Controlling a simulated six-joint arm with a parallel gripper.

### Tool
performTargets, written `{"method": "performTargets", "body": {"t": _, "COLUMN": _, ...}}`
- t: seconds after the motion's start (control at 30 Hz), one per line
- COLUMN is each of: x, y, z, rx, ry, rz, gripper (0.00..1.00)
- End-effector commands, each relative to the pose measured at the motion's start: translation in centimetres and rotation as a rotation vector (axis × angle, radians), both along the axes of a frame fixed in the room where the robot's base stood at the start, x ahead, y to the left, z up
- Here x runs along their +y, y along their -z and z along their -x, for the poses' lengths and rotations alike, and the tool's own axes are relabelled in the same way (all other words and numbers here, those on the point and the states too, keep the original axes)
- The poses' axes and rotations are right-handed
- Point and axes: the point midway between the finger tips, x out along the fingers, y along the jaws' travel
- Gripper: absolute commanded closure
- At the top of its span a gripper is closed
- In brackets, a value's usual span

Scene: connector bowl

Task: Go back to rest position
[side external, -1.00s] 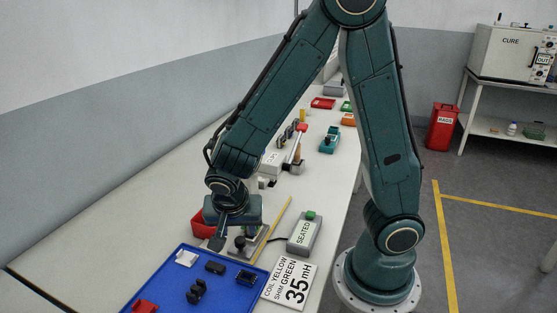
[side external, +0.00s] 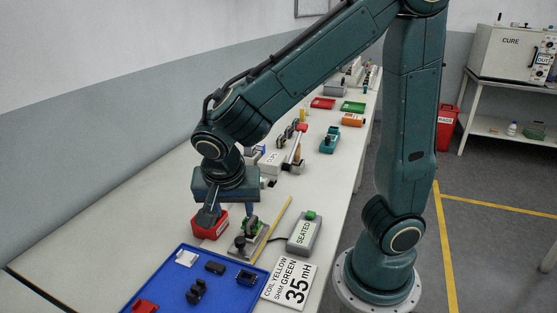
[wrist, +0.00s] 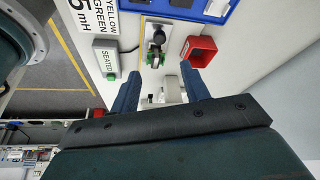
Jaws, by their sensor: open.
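My gripper (side external: 229,214) is open, with nothing between its fingers. It is above the bench, over the area of the red bowl (side external: 207,227) and the small metal fixture (side external: 257,237). In the wrist view my gripper (wrist: 160,74) shows two blue fingers spread apart. The fixture there (wrist: 157,32) has a black knob and a green piece (wrist: 153,59) on it, beyond the fingertips. The red bowl (wrist: 199,52) lies to the right of the fixture, clear of the fingers.
A blue tray (side external: 170,288) with several black parts, a white part and a red part is in front. A card reading 35 mH (side external: 288,283) and a box labelled SEATED (side external: 303,234) are to the right. Other bench equipment (side external: 272,162) stands farther back.

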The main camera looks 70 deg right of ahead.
Motion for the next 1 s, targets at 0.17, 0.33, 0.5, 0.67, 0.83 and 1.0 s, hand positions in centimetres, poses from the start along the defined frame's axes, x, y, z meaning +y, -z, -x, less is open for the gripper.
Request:
{"method": "performTargets", "body": {"t": 0.17, "x": 0.0, "y": 0.0, "z": 0.0, "rx": 0.0, "ry": 0.0, "rz": 0.0, "gripper": 0.54}}
{"method": "performTargets", "body": {"t": 0.33, "x": -0.3, "y": -0.3, "z": 0.2, "rx": 0.005, "ry": -0.022, "rz": -0.011, "gripper": 0.54}}
{"method": "performTargets", "body": {"t": 0.5, "x": -1.1, "y": -1.4, "z": 0.8, "rx": 0.019, "ry": -0.107, "rz": -0.045, "gripper": 0.54}}
{"method": "performTargets", "body": {"t": 0.67, "x": -2.1, "y": -3.0, "z": 2.0, "rx": 0.028, "ry": -0.249, "rz": -0.086, "gripper": 0.54}}
{"method": "performTargets", "body": {"t": 0.83, "x": -3.2, "y": -4.8, "z": 3.6, "rx": 0.021, "ry": -0.434, "rz": -0.116, "gripper": 0.54}}
{"method": "performTargets", "body": {"t": 1.0, "x": -4.1, "y": -6.4, "z": 5.4, "rx": -0.004, "ry": -0.626, "rz": -0.116, "gripper": 0.54}}
